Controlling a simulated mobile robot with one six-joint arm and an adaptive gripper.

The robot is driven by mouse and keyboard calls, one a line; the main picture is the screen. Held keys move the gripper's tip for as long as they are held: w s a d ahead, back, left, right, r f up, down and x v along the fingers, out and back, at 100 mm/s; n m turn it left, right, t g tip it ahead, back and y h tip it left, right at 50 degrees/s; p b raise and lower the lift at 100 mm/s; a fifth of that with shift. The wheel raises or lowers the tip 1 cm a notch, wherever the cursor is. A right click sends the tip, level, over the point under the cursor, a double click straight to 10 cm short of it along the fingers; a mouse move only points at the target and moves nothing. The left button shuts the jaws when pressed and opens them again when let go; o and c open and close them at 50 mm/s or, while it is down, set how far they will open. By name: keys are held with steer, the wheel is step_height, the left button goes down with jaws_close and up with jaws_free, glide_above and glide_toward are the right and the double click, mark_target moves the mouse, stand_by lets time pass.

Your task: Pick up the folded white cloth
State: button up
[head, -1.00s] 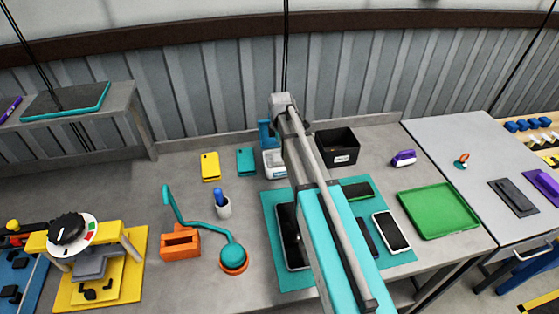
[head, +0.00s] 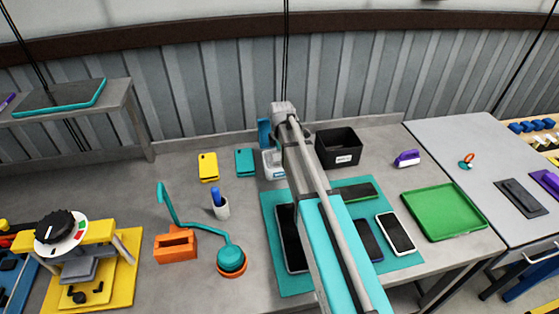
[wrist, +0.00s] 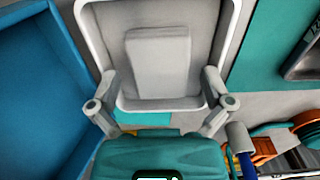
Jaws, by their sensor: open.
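The folded white cloth (wrist: 158,62) lies in a white-rimmed grey tray (wrist: 231,22) in the wrist view. My gripper (wrist: 160,82) is open, its two fingers apart on either side of the tray's near end. The cloth lies just beyond the fingers, and nothing is held between them. In the head view the white tray (head: 272,165) stands at the back of the bench, partly hidden by my arm. The cloth and the fingertips cannot be made out there.
A blue holder (wrist: 38,80) stands close left of my gripper in the wrist view. In the head view, a black bin (head: 340,158) stands right of the tray, yellow (head: 208,168) and teal phone cases (head: 245,162) lie left, and a teal mat (head: 275,240) with phones lies in front.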

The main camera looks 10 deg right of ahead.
stand_by(0.3)
steer(key=c, duration=1)
steer(key=shift+r, duration=0.2)
step_height(320, 180, up, 3)
steer(key=p, duration=0.3)
steer(key=s+d+r+p, duration=0.1)
steer(key=s+r+p, duration=0.2)
steer(key=s, duration=0.1)
steer(key=s+d+r+p, duration=0.1)
steer(key=s+r+p, duration=0.2)
steer(key=s, duration=0.2)
steer(key=s+d+r+p, duration=0.1)
steer(key=s+r+p, duration=0.2)
steer(key=s+p, duration=0.1)
steer(key=shift+s+d+r, duration=0.15)
steer(key=shift+s+r, duration=0.15)
